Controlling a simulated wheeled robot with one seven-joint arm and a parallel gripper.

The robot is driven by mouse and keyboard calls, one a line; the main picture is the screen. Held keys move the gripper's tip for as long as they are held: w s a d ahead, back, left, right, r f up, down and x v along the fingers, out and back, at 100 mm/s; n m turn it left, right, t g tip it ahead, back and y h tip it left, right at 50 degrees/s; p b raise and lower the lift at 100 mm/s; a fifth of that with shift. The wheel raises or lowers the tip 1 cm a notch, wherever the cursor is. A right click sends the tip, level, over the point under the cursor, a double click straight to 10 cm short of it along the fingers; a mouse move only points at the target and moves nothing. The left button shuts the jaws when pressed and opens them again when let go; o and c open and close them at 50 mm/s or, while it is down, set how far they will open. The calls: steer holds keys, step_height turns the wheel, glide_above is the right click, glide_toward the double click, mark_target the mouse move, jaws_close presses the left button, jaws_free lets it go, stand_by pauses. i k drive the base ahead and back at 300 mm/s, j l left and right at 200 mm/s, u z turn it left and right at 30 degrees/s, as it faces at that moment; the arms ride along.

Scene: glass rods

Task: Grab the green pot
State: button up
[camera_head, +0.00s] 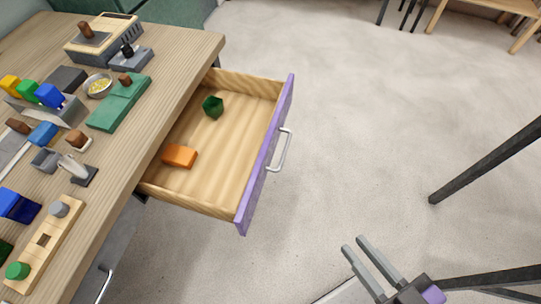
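A small dark green pot (213,107) sits inside the open drawer (225,150), towards its far end. My gripper (353,244) is at the lower right of the view, over the floor and outside the drawer. Its two grey fingers are apart with nothing between them. It is well away from the pot, to the right of the drawer's purple front.
An orange block (179,156) lies in the drawer nearer the left. The drawer's purple front has a metal handle (282,150). The wooden table (190,45) at left carries several blocks, a bowl (98,86) and a green board (119,103). Dark bars stand at right; the floor between is clear.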

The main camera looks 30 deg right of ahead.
mark_target(213, 107)
steer(key=i+j+u, duration=0.1)
steer(key=i+j, duration=0.3)
steer(key=i+j+u, duration=0.15)
steer(key=i+j, duration=0.25)
steer(key=i, duration=0.2)
